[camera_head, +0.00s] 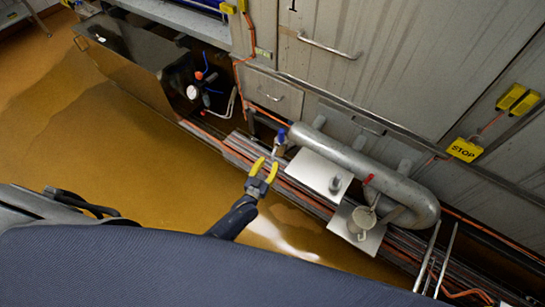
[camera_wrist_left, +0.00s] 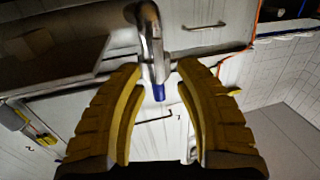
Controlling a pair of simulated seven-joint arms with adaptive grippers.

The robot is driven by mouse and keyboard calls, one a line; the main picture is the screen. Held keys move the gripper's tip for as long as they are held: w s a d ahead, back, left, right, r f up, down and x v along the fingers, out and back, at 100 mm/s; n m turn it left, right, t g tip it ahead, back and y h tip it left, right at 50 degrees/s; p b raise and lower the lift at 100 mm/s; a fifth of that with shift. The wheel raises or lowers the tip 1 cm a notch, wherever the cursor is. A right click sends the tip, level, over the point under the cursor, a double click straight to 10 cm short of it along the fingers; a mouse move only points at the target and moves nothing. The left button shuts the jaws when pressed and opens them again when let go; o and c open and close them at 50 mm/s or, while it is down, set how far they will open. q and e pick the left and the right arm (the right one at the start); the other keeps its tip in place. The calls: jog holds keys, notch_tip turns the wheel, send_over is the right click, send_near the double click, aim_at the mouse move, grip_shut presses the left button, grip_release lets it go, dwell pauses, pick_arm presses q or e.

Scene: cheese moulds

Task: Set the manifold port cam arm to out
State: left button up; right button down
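The manifold is a thick grey pipe (camera_head: 375,168) along the machine front in the head view, with pale square plates below it. A small metal fitting with a blue end (camera_head: 281,135) sits by its left end. A red-tipped piece (camera_head: 368,179) shows on its right part. Which one is the port cam arm is not clear. My left gripper (camera_head: 264,167) is open, its yellow fingers just below the blue-ended fitting. In the left wrist view, a bent metal rod with a blue tip (camera_wrist_left: 158,92) appears between the open fingers, not visibly gripped. My right gripper is not in view.
Grey cabinet panels (camera_head: 395,55) with handles stand behind the pipe. An open dark bay with a gauge (camera_head: 192,92) is at left. Rails and orange cables run below. The tan floor (camera_head: 130,150) is clear.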

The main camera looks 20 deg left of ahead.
pick_arm(q)
jog(key=shift+w+d, duration=0.15)
jog(key=shift+w, duration=0.85)
jog(key=shift+w+d, duration=0.1)
jog(key=shift+w, duration=0.9)
jog(key=shift+o, duration=0.5)
grip_shut()
